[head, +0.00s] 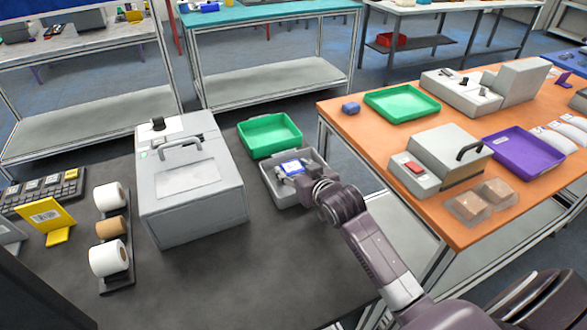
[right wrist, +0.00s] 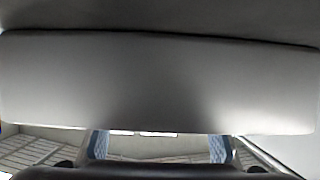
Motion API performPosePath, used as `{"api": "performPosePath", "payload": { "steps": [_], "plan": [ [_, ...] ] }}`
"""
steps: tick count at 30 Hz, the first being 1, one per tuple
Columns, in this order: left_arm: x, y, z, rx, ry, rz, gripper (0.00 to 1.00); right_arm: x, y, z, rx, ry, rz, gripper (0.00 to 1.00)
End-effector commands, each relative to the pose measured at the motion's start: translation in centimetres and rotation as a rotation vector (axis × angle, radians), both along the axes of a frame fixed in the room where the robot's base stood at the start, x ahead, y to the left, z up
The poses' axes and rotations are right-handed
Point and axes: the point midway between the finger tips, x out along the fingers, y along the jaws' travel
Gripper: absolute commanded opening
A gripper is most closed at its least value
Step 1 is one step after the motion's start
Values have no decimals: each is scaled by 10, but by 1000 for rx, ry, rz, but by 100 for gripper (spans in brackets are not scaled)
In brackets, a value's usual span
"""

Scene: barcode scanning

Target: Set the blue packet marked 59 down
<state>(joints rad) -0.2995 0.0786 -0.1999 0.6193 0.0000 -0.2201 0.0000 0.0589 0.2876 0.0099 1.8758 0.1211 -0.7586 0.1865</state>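The blue packet (head: 292,167), with a pale label, is at the grey tray (head: 270,180) on the dark table. Its number is too small to read. My right gripper (head: 286,172) is at the packet, low over the tray, partly hidden by my own wrist. In the right wrist view two bluish fingertips (right wrist: 158,148) stand well apart at the bottom edge, with a pale strip between them. I cannot tell whether they touch the packet or whether it rests on the tray floor. My left gripper is not in view.
A green tray (head: 270,134) stands just behind the grey one. A large grey machine (head: 190,190) stands to the left, beside paper rolls (head: 108,258) and a yellow stand (head: 47,217). An orange table (head: 375,140) is at right. The dark table's front is clear.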

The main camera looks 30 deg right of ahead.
Motion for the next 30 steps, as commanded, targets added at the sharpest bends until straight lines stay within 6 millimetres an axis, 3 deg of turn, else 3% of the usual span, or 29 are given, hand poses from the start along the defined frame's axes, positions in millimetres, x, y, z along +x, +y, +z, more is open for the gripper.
{"api": "performPosePath", "payload": {
  "steps": [14, 30],
  "plan": [
    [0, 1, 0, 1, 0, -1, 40, -5, 0, 4, 0, 0, 0, 57],
    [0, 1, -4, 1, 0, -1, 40, -92, 5, 39, 0, 0, 0, 57]
  ]
}}
